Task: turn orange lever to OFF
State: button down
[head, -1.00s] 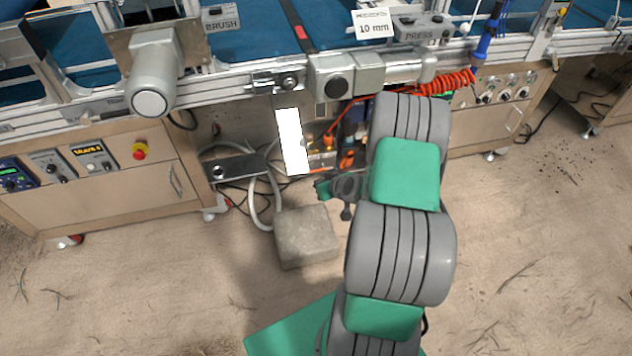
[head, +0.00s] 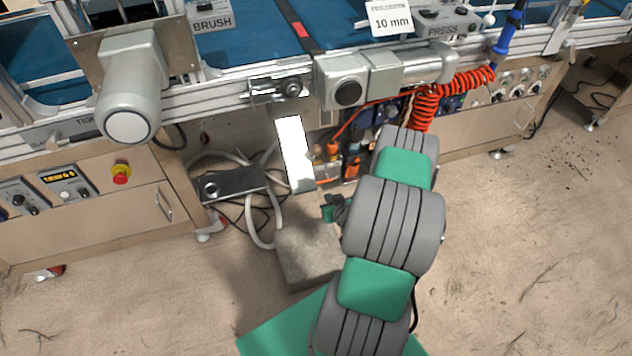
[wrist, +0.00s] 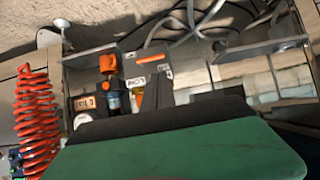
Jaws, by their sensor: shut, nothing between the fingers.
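Small orange parts show under the belt frame in the head view: an upper orange piece (head: 333,150) and a lower orange piece (head: 352,168). In the wrist view an orange knob (wrist: 108,63) sits left of an upright grey part with an orange piece (wrist: 135,82) and small labels. I cannot tell which is the lever, or its setting. My gripper (head: 335,208) is below and in front of these parts in the head view, apparently apart from them. In the wrist view its green and black shape (wrist: 180,140) fills the bottom and hides what lies behind. It is shut and empty.
A white panel (head: 294,153) hangs left of the orange parts. A red coiled hose (head: 425,105) hangs to the right, and also shows in the wrist view (wrist: 36,120). A grey block (head: 305,258) stands on the floor below.

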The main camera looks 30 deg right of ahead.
jog(key=b, duration=0.5)
send_near(319, 183)
jog(key=x, duration=0.7)
jog(key=shift+a, duration=0.2)
jog(key=shift+a+f, duration=0.1)
jog(key=shift+f, duration=0.05)
